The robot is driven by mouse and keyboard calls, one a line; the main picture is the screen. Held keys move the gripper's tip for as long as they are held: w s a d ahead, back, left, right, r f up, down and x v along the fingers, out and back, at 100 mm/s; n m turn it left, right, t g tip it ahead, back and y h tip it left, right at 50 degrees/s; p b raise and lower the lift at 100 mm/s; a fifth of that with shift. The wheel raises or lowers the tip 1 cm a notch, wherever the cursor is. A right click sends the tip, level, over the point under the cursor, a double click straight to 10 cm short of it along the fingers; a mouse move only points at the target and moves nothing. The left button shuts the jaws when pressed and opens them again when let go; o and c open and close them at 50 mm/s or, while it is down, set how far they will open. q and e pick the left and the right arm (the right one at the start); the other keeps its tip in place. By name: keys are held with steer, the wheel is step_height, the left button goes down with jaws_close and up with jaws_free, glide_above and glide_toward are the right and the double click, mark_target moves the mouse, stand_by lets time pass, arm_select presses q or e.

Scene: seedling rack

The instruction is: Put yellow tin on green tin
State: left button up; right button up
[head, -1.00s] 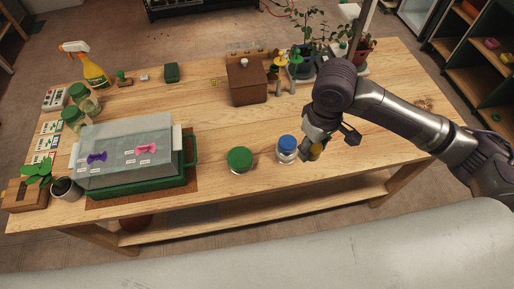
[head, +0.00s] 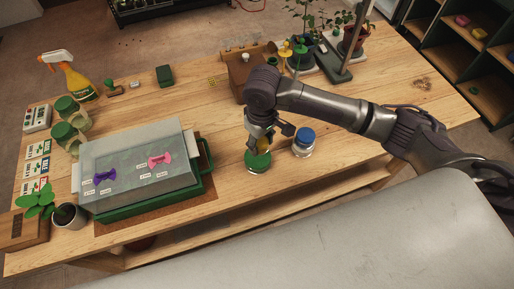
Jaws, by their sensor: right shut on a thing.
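The green tin (head: 258,163) is a round jar with a green lid, standing near the front edge of the table. My right gripper (head: 262,142) is right above it, shut on the yellow tin (head: 264,145). The yellow tin is mostly hidden by the fingers. It overlaps the far side of the green lid in the picture; I cannot tell whether the two touch. My left gripper is not in view.
A blue-lidded jar (head: 304,142) stands close to the right of the green tin. A green tray with a clear cover (head: 140,168) is to the left. A brown box (head: 237,72) and potted plants stand behind my right arm. The wooden table (head: 190,110) is clear in the middle.

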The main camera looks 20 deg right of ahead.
steer(key=shift+w+a+f, duration=0.2)
steer(key=shift+a, duration=0.15)
steer(key=shift+f, duration=0.25)
step_height(320, 180, down, 3)
steer(key=shift+f+p, duration=0.15)
steer(key=shift+p, duration=0.2)
steer(key=shift+f, duration=0.2)
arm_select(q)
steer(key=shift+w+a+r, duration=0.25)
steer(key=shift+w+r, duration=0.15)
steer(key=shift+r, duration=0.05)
arm_select(e)
steer(key=shift+f, duration=0.15)
steer(key=o, duration=0.9)
steer(key=shift+o, duration=1.2)
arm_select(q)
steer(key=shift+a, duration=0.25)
